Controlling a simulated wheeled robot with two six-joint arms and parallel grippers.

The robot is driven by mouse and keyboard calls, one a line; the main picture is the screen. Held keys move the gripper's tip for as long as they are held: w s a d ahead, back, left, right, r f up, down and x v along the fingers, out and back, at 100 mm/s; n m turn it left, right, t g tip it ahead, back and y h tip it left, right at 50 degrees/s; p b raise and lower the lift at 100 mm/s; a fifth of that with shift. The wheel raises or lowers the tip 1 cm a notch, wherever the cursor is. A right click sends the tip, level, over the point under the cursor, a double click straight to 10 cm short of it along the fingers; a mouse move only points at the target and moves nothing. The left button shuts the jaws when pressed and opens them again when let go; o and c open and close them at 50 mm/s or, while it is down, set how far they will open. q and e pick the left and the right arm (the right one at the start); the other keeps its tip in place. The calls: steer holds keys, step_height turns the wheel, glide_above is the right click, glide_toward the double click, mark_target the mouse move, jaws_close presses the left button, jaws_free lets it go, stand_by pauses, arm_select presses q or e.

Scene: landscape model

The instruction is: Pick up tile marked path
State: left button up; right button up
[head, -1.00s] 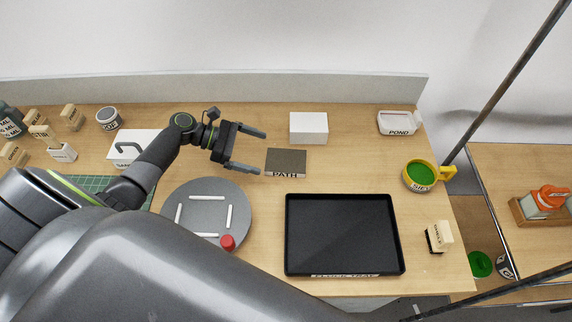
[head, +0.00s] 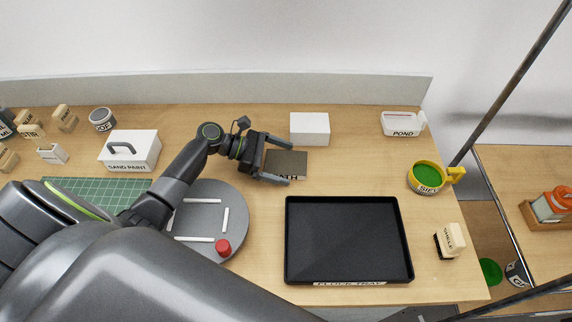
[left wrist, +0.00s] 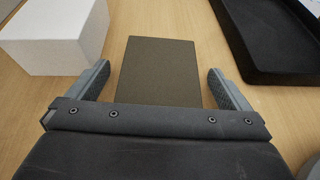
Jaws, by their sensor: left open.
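The dark brown tile marked PATH (head: 291,163) lies flat on the wooden table, just in front of the white block. Its label is partly covered by a finger, with "ATH" showing. My left gripper (head: 284,161) is open, with its fingers reaching to either side of the tile. In the left wrist view the tile (left wrist: 158,72) lies between the two spread fingers (left wrist: 162,88), with a gap on each side. Its near end is hidden behind the gripper body. My right gripper is not in view.
A white block (head: 309,128) stands close behind the tile, and it also shows in the left wrist view (left wrist: 55,32). A black tray (head: 400,275) lies to the front right. A grey round plate (head: 235,196) with white sticks and a red piece is to the left. The table right of the tile is clear.

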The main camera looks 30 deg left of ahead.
arm_select(q)
steer(key=c, duration=1.1)
